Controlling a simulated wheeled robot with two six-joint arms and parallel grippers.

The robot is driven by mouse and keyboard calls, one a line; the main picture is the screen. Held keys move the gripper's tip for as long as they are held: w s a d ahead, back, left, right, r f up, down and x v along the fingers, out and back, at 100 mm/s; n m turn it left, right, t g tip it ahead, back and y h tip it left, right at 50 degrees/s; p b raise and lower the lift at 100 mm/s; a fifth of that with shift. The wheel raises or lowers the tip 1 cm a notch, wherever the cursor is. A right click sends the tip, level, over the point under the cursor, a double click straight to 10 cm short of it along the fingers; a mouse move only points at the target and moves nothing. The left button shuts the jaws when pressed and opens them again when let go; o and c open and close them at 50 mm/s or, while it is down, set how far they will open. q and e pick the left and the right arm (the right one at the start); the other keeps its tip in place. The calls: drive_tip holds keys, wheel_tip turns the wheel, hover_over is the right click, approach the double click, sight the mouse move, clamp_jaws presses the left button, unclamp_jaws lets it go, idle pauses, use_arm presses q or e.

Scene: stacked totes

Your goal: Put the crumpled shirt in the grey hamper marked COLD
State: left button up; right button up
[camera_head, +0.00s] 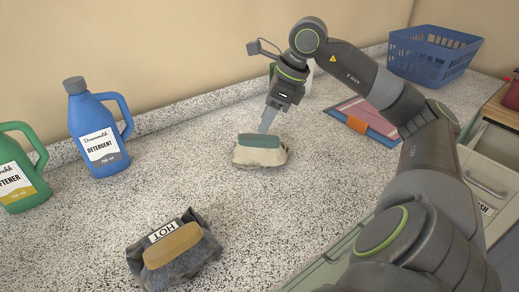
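My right gripper (268,121) comes in from the right with its fingers pointing down, just above a cream, crumpled cloth-like bundle (258,157) with a green block-like top (259,141). The fingertips are close to the green top; I cannot tell whether they touch it. The fingers overlap from this side, so their opening is unclear. No hamper marked COLD is visible, and I cannot tell whether the cream bundle is the shirt. My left gripper is out of view.
A dark grey cloth-like bundle (188,272) marked HOT has a tan block (173,245) on it. A blue detergent jug (97,130) and green softener jug (20,170) stand left. A blue basket (432,55) is back right. Speckled counter (225,205) is clear between them.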

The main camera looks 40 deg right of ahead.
sight(260, 137)
drive_tip(key=shift+d+p+x, duration=0.2)
drive_tip(key=shift+p+x, duration=0.05)
drive_tip(key=shift+x, duration=1.3)
drive_tip(key=shift+d+p+x, duration=0.2)
drive_tip(key=shift+x, duration=1.35)
drive_tip(key=shift+s+f, duration=0.1)
drive_tip(key=shift+s, duration=0.05)
drive_tip(key=shift+c, duration=0.5)
clamp_jaws()
